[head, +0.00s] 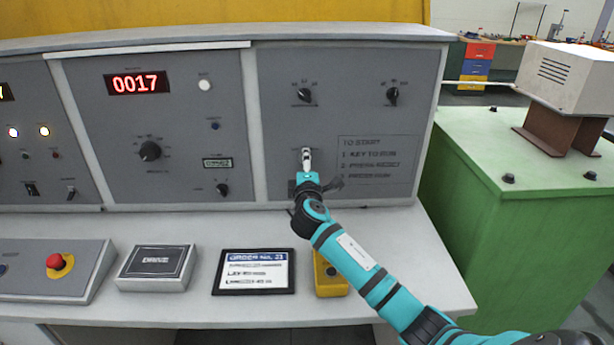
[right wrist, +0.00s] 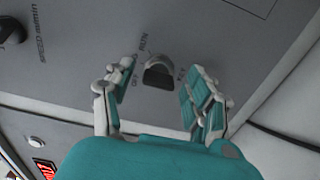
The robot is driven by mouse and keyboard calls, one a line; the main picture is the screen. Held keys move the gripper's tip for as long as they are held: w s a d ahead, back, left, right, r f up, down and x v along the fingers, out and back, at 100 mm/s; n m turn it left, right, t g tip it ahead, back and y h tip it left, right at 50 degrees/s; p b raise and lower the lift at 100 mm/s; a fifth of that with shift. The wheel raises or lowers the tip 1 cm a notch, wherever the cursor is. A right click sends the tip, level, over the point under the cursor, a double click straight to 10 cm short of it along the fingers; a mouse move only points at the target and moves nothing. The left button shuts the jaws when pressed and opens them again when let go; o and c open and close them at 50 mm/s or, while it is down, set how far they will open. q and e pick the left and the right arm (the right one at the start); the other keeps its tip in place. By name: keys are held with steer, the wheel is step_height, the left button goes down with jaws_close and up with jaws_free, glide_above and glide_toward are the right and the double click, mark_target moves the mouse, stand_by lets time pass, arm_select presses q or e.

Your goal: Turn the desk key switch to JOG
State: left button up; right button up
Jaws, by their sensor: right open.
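The desk key switch (right wrist: 158,72) shows in the right wrist view as a light round collar with a dark key part, set in the grey panel. My right gripper (right wrist: 160,82) is open, with one teal finger on each side of the key switch and a gap to each. In the head view my right gripper (head: 307,168) is up against the lower part of the right panel and mostly hides the switch. My left gripper is not in view.
The panel has several black knobs, one (head: 304,96) above my gripper. A START instruction plate (head: 378,160) lies just right of it. On the desk below are an order display (head: 254,272), a yellow box (head: 330,277), a DRIVE box (head: 157,268) and a red emergency button (head: 55,261).

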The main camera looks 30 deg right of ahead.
steer(key=v, duration=1.1)
steer(key=shift+s, duration=0.2)
